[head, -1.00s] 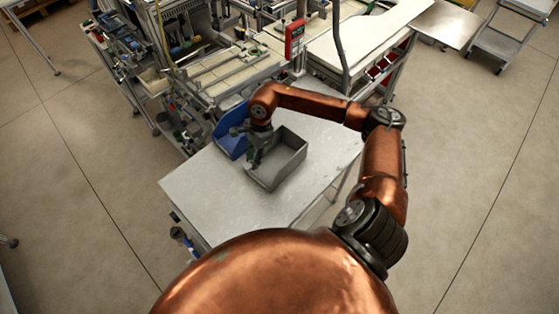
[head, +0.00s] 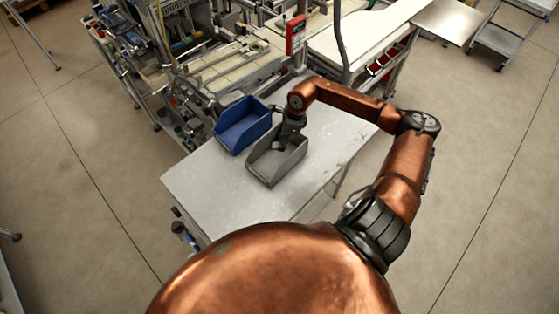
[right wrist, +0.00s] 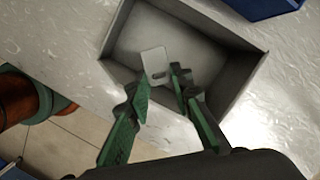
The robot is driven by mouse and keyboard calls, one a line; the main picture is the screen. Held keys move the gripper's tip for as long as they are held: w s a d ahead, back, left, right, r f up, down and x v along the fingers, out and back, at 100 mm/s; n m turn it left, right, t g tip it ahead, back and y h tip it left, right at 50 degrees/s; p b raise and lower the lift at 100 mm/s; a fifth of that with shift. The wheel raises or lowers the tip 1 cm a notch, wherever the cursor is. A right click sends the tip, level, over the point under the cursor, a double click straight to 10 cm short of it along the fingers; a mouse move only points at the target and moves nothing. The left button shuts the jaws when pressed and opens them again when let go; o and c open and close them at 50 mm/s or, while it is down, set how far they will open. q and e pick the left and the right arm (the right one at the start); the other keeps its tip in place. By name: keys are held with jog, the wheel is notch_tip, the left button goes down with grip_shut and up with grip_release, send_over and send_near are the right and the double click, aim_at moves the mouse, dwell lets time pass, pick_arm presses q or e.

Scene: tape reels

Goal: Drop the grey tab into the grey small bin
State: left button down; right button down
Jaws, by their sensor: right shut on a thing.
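The grey small bin (head: 263,170) stands on the table with its open top facing up. It also shows in the right wrist view, where its wall (right wrist: 236,62) surrounds a pale floor. My right gripper (head: 284,140) is over the bin, pointing down. In the right wrist view its green-sided fingers (right wrist: 161,82) are shut on the grey tab (right wrist: 153,61), a small flat plate with a slot. The tab appears against the inside of the bin; its exact height above the floor cannot be told. The tab is not distinguishable in the head view. My left gripper is not in view.
A blue bin (head: 240,126) stands beside the grey bin, to its left; its edge shows in the right wrist view (right wrist: 262,7). The front of the table (head: 215,195) is clear. A workbench with equipment (head: 215,70) stands behind.

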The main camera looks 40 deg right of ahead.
jog(key=shift+x, duration=0.85)
jog(key=shift+s+d, duration=0.1)
jog(key=shift+d, duration=0.05)
jog(key=c, duration=1.6)
grip_release()
jog(key=shift+r, duration=0.2)
jog(key=v, duration=1.1)
jog(key=shift+s+d+r, duration=0.1)
jog(key=shift+s+r, duration=0.05)
jog(key=shift+r, duration=0.1)
